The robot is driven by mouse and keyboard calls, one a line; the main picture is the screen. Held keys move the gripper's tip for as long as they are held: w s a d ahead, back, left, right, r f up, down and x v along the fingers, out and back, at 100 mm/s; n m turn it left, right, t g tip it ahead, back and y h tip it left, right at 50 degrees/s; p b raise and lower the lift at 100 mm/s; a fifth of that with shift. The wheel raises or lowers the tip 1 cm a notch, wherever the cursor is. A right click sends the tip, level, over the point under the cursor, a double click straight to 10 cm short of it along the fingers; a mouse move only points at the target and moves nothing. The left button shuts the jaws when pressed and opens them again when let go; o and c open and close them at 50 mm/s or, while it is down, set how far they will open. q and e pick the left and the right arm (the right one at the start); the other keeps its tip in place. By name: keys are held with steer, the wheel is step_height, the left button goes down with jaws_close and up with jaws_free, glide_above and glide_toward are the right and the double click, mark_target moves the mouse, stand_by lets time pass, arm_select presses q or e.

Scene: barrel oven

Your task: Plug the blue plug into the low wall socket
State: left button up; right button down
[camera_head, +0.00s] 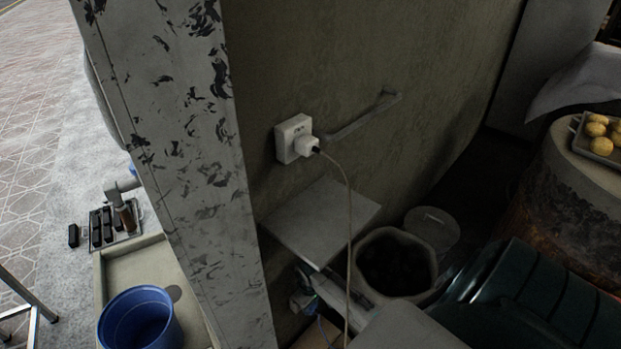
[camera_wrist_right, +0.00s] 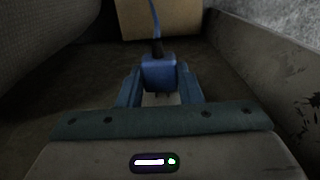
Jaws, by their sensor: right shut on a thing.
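The blue plug (camera_wrist_right: 159,72) is held between the two blue-grey fingers of my right gripper (camera_wrist_right: 160,92) in the right wrist view. Its blue cord rises from the top, and short pins show at its lower end, over a pale patch I cannot identify. In the head view my right gripper (camera_head: 308,292) is low by the wall, under a grey shelf, small and partly hidden. I cannot make out the low wall socket in either view. A higher white socket (camera_head: 288,138) holds a white plug (camera_head: 306,146) with a beige cord.
The grey shelf (camera_head: 318,218) juts from the wall above my right gripper. The beige cord (camera_head: 349,240) hangs in front of it. A pale tub (camera_head: 388,238) of dark lumps stands to the right. A worn pillar (camera_head: 185,130) and a blue bucket (camera_head: 140,318) are left.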

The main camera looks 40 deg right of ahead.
arm_select(q)
steer(key=shift+r, duration=0.3)
steer(key=shift+f, duration=0.15)
arm_select(e)
steer(key=shift+w, duration=0.6)
steer(key=c, duration=0.9)
jaws_free()
steer(key=shift+c, duration=0.2)
arm_select(q)
steer(key=shift+f, duration=0.1)
step_height(320, 180, down, 12)
steer(key=a+g+p, duration=0.2)
steer(key=shift+w+y, duration=0.3)
arm_select(e)
step_height(320, 180, up, 11)
steer(key=shift+f, duration=0.15)
